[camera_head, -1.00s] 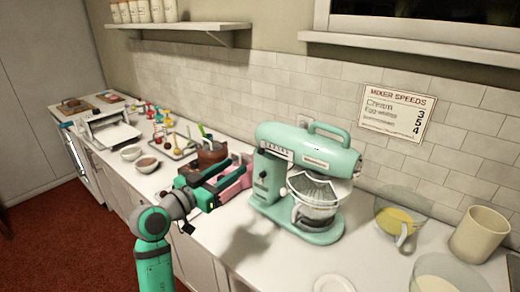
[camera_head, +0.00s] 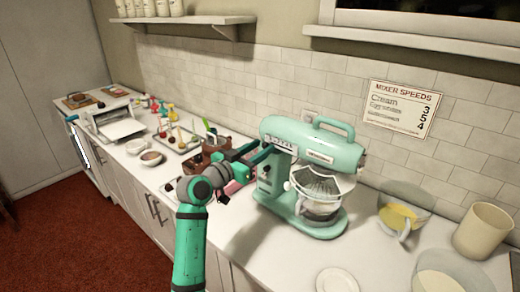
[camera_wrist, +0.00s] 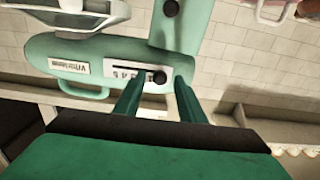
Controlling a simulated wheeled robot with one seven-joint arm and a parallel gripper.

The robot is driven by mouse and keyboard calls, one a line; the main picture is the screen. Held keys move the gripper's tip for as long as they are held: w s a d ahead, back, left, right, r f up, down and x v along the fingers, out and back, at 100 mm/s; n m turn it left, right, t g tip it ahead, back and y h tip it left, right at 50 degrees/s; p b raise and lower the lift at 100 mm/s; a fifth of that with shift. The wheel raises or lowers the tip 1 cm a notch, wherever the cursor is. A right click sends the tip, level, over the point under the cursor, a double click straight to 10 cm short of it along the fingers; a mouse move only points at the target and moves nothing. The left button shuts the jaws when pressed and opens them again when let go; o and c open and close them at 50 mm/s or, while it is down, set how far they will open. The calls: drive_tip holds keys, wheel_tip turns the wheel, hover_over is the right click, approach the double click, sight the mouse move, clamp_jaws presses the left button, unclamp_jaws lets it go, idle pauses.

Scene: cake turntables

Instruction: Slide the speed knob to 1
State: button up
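The mint-green stand mixer (camera_head: 312,150) stands on the counter; in the wrist view it appears upside down. Its head carries a white speed plate (camera_wrist: 122,75) with a dark slot and digits, some hard to read. The dark round speed knob (camera_wrist: 160,78) sits at the slot's right end in the wrist view. My gripper (camera_wrist: 157,81) is open, one finger on each side of the knob in this view. Contact with the knob cannot be told. In the head view my gripper (camera_head: 262,156) is at the left side of the mixer head, and the arm hides part of the counter.
A second dark knob (camera_wrist: 171,8) is on the mixer's column. A speeds sign (camera_head: 402,108) hangs on the tiled wall. A bowl with yellow contents (camera_head: 398,217) and a beige canister (camera_head: 482,231) stand to the right. Bowls and small items crowd the counter at left.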

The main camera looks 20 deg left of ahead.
clamp_jaws()
drive_tip(key=shift+s+d, duration=0.2)
drive_tip(key=shift+d, duration=0.45)
unclamp_jaws()
drive_tip(key=shift+s+a, duration=0.1)
drive_tip(key=v, duration=1)
drive_tip(key=shift+s, duration=0.3)
drive_tip(key=shift+a, duration=0.1)
